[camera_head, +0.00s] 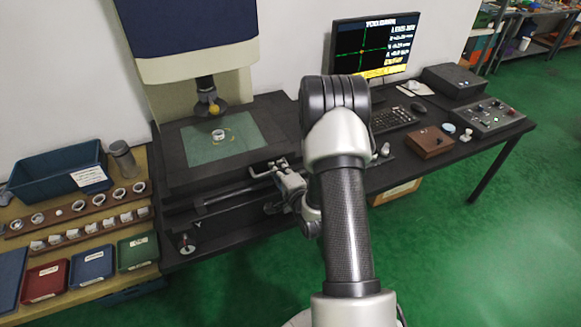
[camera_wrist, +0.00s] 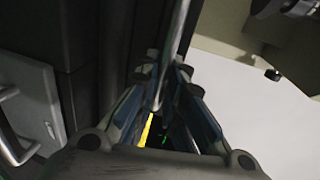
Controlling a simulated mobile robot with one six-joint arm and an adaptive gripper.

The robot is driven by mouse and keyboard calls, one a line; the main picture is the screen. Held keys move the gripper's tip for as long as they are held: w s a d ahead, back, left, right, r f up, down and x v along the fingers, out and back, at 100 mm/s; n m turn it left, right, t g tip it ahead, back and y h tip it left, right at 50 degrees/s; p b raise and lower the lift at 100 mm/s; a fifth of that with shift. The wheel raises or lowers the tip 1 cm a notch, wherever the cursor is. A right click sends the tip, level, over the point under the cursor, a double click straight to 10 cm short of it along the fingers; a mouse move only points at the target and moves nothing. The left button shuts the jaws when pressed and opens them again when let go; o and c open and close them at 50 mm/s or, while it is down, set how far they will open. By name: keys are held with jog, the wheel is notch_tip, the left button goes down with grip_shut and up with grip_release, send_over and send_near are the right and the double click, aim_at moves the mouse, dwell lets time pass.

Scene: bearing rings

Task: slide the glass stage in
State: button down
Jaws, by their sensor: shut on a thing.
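The glass stage (camera_head: 240,137) is a greenish plate set in the dark bed of the measuring machine (camera_head: 185,170). A small metal ring (camera_head: 218,134) lies on the glass, below the machine's lens (camera_head: 208,100). My gripper (camera_head: 272,170) is at the right front edge of the stage bed. In the wrist view my gripper (camera_wrist: 160,100) has its fingers closed around a thin light bar (camera_wrist: 180,40), which looks like a handle of the stage. My arm hides part of the machine's right side and the desk behind it.
A wooden bench at left holds a blue bin (camera_head: 60,172), racks of rings (camera_head: 90,208) and red, blue and green trays (camera_head: 138,252). At right are a monitor (camera_head: 375,45), keyboard (camera_head: 393,118), wooden box (camera_head: 429,142) and control panel (camera_head: 482,116). The green floor in front is clear.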

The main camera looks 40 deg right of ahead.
jog(key=shift+w+a, duration=0.2)
jog(key=shift+a, duration=0.65)
jog(key=shift+f, duration=0.1)
jog(key=c, duration=2)
grip_release()
jog(key=shift+a, duration=0.15)
jog(key=shift+o, duration=0.2)
jog(key=v, duration=0.7)
jog(key=shift+s, duration=0.25)
